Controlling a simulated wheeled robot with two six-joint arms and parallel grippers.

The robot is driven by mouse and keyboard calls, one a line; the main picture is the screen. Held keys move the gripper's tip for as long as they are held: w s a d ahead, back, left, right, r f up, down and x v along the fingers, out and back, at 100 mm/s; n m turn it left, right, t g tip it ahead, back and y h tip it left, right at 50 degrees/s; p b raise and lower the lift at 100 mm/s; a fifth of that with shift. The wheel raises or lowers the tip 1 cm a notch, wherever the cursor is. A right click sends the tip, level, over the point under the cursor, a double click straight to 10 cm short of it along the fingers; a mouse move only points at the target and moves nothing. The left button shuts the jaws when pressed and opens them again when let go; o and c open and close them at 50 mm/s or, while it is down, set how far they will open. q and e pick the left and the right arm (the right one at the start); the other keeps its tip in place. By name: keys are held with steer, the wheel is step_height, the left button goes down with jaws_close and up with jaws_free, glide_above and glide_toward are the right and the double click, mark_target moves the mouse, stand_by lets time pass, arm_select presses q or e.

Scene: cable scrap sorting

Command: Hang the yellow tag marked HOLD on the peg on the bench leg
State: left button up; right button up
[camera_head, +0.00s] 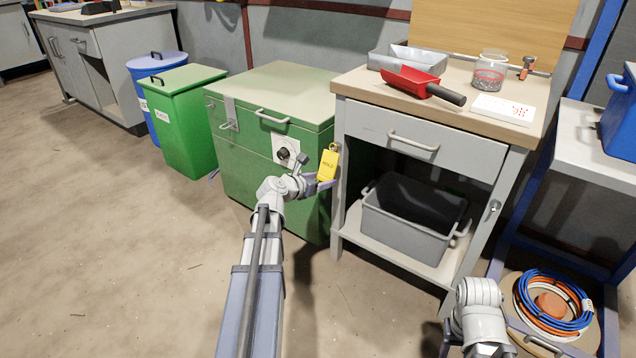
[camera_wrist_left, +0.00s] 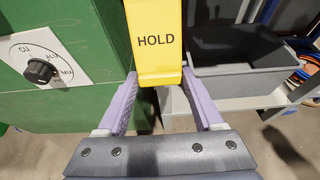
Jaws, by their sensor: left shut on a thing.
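The yellow tag (camera_head: 328,165) marked HOLD is held upright by my left gripper (camera_head: 323,184), with a small ring at its top. In the left wrist view the tag (camera_wrist_left: 155,45) stands between the two purple fingers of the left gripper (camera_wrist_left: 158,76). The tag is in front of the gap between the green chest and the bench (camera_head: 482,170). A small light peg (camera_head: 494,206) shows on the bench's right front leg, apart from the tag and to its right. My right arm shows at the lower right; its gripper is out of view.
The green chest (camera_head: 262,180) with a dial (camera_head: 284,153) is close beside my left gripper. A grey bin (camera_head: 400,222) sits on the bench's lower shelf. Coiled cables (camera_head: 552,300) lie low at the right. The floor at the left is clear.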

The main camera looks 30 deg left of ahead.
arm_select(q)
steer(key=shift+w+f+b, duration=0.3)
steer(key=shift+w+f, duration=0.15)
steer(key=shift+w, duration=0.1)
stand_by(0.5)
steer(key=o, duration=1)
steer(key=p+v, duration=0.3)
steer(key=v, duration=0.4)
steer(key=shift+s, duration=0.4)
steer(key=shift+r, duration=0.1)
